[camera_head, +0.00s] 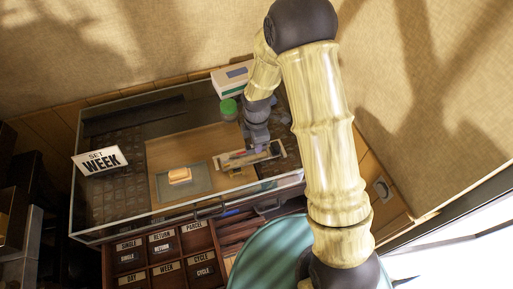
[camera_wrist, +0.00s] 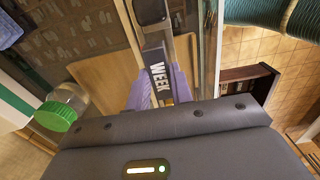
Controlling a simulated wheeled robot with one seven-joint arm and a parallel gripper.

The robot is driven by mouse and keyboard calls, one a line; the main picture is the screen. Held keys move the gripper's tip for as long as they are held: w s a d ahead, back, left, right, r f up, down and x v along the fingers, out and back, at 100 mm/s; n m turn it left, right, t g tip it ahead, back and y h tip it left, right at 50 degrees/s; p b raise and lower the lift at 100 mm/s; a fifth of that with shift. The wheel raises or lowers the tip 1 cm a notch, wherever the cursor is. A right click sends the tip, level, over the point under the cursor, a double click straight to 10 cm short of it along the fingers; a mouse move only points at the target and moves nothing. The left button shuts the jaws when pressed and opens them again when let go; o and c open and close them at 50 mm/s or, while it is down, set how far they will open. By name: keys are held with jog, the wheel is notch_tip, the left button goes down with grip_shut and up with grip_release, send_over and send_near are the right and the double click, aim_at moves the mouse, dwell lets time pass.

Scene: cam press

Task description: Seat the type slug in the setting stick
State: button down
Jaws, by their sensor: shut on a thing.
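The type slug (camera_wrist: 156,62) is a dark block with white lettering WEEK, seen in the wrist view between the purple fingers of my gripper (camera_wrist: 160,88). My gripper is shut on it. The setting stick (camera_wrist: 190,50) is a pale-edged channel under and beyond the slug. A dark block (camera_wrist: 150,11) sits farther along it. In the head view, my gripper (camera_head: 257,149) is over the setting stick (camera_head: 277,150) at the right of the bench top. The slug's underside is hidden, so I cannot tell whether it touches the stick's floor.
A sign reading SET WEEK (camera_head: 98,160) stands at the left. A pale block (camera_head: 180,176) lies on a grey pad on the wooden board (camera_head: 160,150). A green-capped jar (camera_head: 228,108) and white box (camera_head: 232,80) stand behind. Labelled compartments (camera_head: 163,269) are below the front edge.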

notch_tip(320, 180, down, 4)
jog(key=shift+w+r+p, duration=0.1)
jog(key=shift+r+p, duration=0.15)
jog(key=shift+p, duration=0.4)
jog(key=shift+s+f, duration=0.35)
jog(key=c, duration=1.3)
grip_release()
jog(key=shift+f, duration=0.1)
jog(key=shift+o, duration=0.3)
jog(key=shift+d, duration=0.1)
jog(key=shift+w+r, duration=0.1)
jog(key=shift+r, duration=0.1)
jog(key=shift+w+r, duration=0.15)
jog(key=shift+r, duration=0.05)
notch_tip(320, 180, up, 12)
jog(key=b, duration=0.3)
jog(key=shift+f+b, duration=0.25)
jog(key=shift+b, duration=0.05)
